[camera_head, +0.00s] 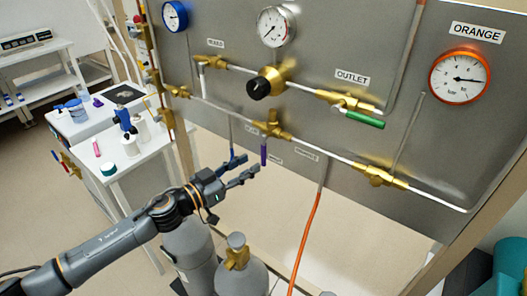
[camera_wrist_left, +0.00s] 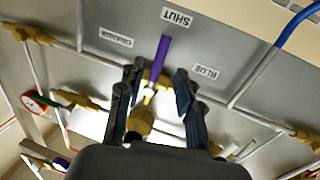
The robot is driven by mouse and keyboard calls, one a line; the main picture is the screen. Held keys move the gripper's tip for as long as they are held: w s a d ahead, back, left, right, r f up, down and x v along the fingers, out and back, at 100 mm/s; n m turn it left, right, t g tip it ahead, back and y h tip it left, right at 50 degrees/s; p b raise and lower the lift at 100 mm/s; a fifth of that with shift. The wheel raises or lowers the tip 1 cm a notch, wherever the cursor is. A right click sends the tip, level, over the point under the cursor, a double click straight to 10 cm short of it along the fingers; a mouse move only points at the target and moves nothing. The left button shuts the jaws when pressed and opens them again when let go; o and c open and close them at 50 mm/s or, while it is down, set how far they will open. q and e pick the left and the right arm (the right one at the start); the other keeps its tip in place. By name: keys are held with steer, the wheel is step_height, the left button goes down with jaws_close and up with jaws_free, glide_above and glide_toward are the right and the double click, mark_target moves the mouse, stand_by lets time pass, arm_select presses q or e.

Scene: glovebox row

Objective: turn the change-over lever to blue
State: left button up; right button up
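The change-over lever (camera_head: 264,154) is a purple handle hanging down from a brass valve (camera_head: 271,126) on the grey panel. It also shows in the left wrist view (camera_wrist_left: 161,60), where it points toward the SHUT label (camera_wrist_left: 177,17). The BLUE label (camera_wrist_left: 205,72) and the ORANGE label (camera_wrist_left: 116,37) flank it there. My left gripper (camera_head: 250,165) is just below and left of the lever in the head view. Its fingers are apart in the left wrist view (camera_wrist_left: 154,82), with the lever appearing between them. Contact cannot be told. My right gripper is not in view.
A green handle (camera_head: 365,119) sits by the OUTLET label, right of a black knob (camera_head: 258,88). An orange gauge (camera_head: 459,77) is at the right. Gas cylinders (camera_head: 240,278) stand below, with an orange hose (camera_head: 305,238) beside them. A white bench (camera_head: 150,150) is at the left.

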mark_target(262, 157)
arm_select(q)
steer(key=x, duration=0.6)
steer(key=shift+w+d+p, duration=0.2)
steer(key=shift+p, duration=0.1)
jaws_close()
